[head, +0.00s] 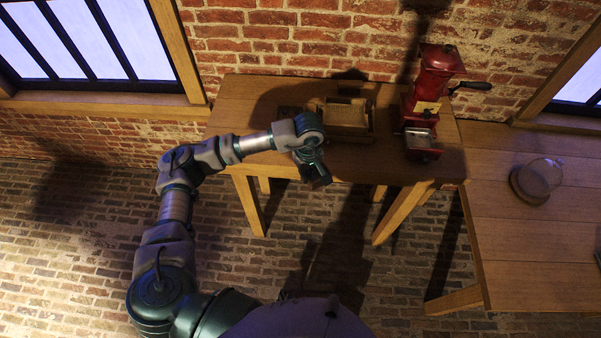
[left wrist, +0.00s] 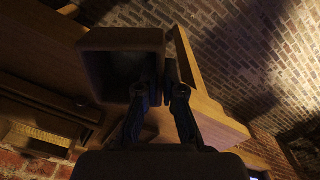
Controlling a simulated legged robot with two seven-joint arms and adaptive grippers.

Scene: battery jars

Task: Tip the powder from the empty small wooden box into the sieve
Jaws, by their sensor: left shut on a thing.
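My left gripper (head: 318,174) is in front of the front edge of the back table in the head view. In the left wrist view its fingers (left wrist: 164,88) are shut on one wall of a small open wooden box (left wrist: 95,62). The box's inside is dim, with a greyish patch, and I cannot tell whether powder is in it. A wooden frame (head: 346,116), which looks like the sieve, sits on the table behind the gripper. A slatted wooden part of it seems to show at the left of the left wrist view (left wrist: 38,133). My right gripper is not in view.
A red grinder (head: 431,92) with a side crank stands on the back table (head: 235,110), right of the wooden frame. A second table (head: 535,235) at the right holds a round glass-like item (head: 538,180). A brick wall stands close behind. The brick floor in front is clear.

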